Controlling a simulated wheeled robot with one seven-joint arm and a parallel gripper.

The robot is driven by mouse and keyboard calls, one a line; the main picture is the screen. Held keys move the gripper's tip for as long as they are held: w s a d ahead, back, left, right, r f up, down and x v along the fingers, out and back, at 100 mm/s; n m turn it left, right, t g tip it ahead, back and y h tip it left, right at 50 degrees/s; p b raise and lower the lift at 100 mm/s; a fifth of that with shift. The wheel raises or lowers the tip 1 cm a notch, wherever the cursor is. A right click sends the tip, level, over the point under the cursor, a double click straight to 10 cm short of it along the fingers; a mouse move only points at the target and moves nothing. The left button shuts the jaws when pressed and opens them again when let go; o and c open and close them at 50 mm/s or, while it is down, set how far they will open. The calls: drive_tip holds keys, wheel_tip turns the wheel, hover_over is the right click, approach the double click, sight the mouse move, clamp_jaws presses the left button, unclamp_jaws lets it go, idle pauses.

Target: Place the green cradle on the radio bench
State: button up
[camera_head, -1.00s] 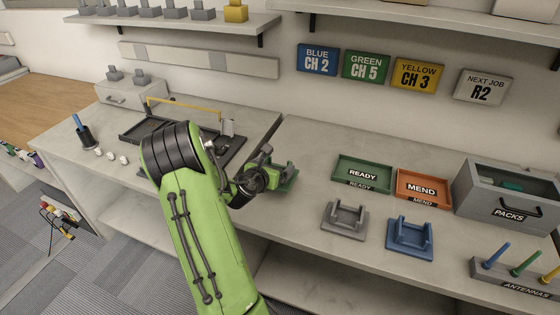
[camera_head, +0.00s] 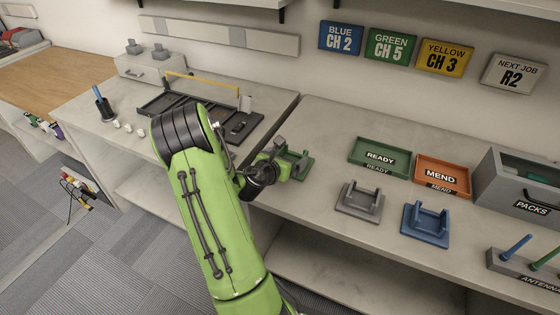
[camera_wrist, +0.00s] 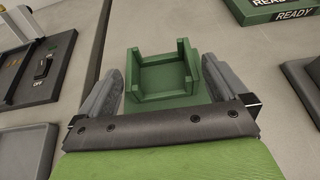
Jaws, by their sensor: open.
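The green cradle (camera_head: 299,164) stands upright on the pale grey radio bench (camera_head: 320,119), just right of the seam between two worktops. In the wrist view the green cradle (camera_wrist: 163,78) lies between my two grey fingers, with a small gap showing at its sides near the tips. My gripper (camera_wrist: 162,84) is open around it. In the head view my gripper (camera_head: 282,152) reaches in from the left and hides part of the cradle.
A grey cradle (camera_head: 360,201) and a blue cradle (camera_head: 425,224) stand to the right. Behind them are the green READY tray (camera_head: 356,151) and orange MEND tray (camera_head: 420,168). A dark tray with a switch (camera_head: 241,127) lies left of the seam. A PACKS drawer (camera_head: 487,184) is far right.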

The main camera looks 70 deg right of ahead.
drive_tip(key=v, duration=0.9)
drive_tip(key=shift+p, duration=0.3)
drive_tip(key=shift+r, duration=0.1)
drive_tip(key=w+a+r+m+t+y, duration=0.2)
drive_tip(key=w+a+m+y, duration=0.15)
drive_tip(key=a+m, duration=0.45)
drive_tip(key=w+a+r+m+t+y, duration=0.3)
drive_tip(key=w+a+m, duration=0.2)
drive_tip(key=a, duration=0.5)
drive_tip(key=s+a+r+m+t+y, duration=0.1)
drive_tip(key=s+a+r+y, duration=0.2)
drive_tip(key=a, duration=0.7)
drive_tip(key=s+a+r+m+t+y, duration=0.1)
drive_tip(key=s+a+r+m+y, duration=0.1)
drive_tip(key=a, duration=0.8)
wheel_tip(320, 180, up, 2)
drive_tip(key=shift+s+a+r+m+y, duration=0.15)
drive_tip(key=shift+s+a+m+y, duration=0.15)
drive_tip(key=shift+s+y, duration=0.5)
drive_tip(key=shift+w, duration=0.25)
wheel_tip(320, 180, up, 10)
drive_tip(key=p, duration=1)
drive_tip(key=shift+r, duration=0.25)
